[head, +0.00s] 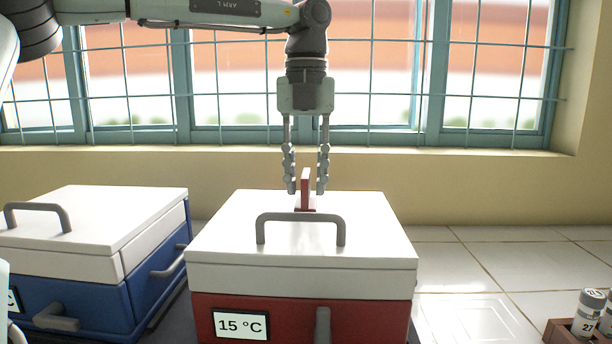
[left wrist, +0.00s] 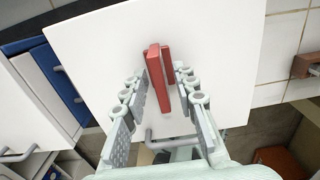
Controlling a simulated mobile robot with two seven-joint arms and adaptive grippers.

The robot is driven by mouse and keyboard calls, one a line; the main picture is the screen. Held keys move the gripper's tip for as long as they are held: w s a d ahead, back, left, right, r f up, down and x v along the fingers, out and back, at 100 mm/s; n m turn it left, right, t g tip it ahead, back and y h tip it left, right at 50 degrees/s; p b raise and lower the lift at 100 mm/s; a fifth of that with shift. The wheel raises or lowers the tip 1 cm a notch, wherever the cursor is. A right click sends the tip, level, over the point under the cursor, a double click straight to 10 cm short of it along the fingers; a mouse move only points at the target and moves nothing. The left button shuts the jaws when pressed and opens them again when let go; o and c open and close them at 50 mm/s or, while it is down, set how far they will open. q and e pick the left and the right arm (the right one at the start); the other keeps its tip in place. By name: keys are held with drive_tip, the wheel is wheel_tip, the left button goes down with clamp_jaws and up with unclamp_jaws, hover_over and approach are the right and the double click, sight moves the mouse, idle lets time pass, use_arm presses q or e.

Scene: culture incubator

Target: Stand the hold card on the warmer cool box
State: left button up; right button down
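The hold card (head: 305,184) is red and stands upright on its small base on the white lid of the red cool box (head: 270,305), behind the lid handle. That box's display (head: 240,325) reads 15 °C. My left gripper (head: 306,190) points down over the lid with its fingers apart, one on each side of the card. Gaps show between card and fingers. The left wrist view also shows the card (left wrist: 158,75) between the open fingers (left wrist: 163,125). The blue cool box (head: 90,280) stands to the left; its display is mostly cut off. My right gripper is not in view.
Grey lid handles (head: 300,217) rise from both boxes. A brown rack (head: 562,332) with vials, one marked 27 (head: 588,313), stands at the far right. Tiled counter (head: 480,270) between it and the red box is clear. A barred window is behind.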

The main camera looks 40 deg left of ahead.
sight(306, 173)
use_arm(q)
wheel_tip(306, 173, up, 12)
idle(1.0)
